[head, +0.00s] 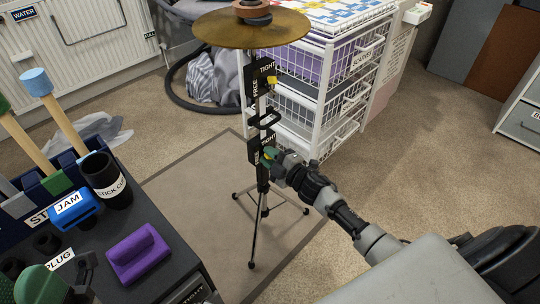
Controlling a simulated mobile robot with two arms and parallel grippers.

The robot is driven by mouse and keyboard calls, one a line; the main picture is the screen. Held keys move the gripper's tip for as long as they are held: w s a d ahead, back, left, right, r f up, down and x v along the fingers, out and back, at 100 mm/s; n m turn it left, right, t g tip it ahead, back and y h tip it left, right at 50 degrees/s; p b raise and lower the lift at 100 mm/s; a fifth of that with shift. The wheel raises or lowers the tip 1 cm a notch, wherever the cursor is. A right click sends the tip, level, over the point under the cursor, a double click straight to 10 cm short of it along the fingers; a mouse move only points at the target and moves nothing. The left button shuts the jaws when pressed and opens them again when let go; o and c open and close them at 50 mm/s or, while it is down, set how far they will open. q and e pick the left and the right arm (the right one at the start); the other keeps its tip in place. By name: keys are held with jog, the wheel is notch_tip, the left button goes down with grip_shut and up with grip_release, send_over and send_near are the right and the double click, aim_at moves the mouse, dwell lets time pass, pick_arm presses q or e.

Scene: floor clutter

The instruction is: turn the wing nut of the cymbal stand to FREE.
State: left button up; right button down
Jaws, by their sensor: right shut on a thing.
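The cymbal stand (262,110) is upright on a mat, with a brass cymbal (250,27) on top. An upper black plate reads TIGHT and FREE, with a small yellow part (272,80) beside it. A lower black plate (254,150) carries similar lettering, partly covered. My right gripper (271,158) is at this lower plate, shut on a small green part there, apparently a wing nut. The fingers hide most of it, and its turn position cannot be read.
A dark bench (160,284) at left holds a purple block (137,254), a blue JAM box (74,210), a black cup (108,180) and mallets. A white wire drawer unit (318,85) stands close behind the stand. Carpet (430,165) at right is clear.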

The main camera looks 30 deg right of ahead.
jog(key=shift+s+a+f+n+b, duration=0.1)
jog(key=shift+f+n+b, duration=0.1)
jog(key=shift+n, duration=0.75)
jog(key=shift+f+n+b, duration=0.1)
jog(key=shift+n+b, duration=0.05)
jog(key=shift+n, duration=0.8)
jog(key=c, duration=1.2)
grip_release()
jog(key=shift+o, duration=0.2)
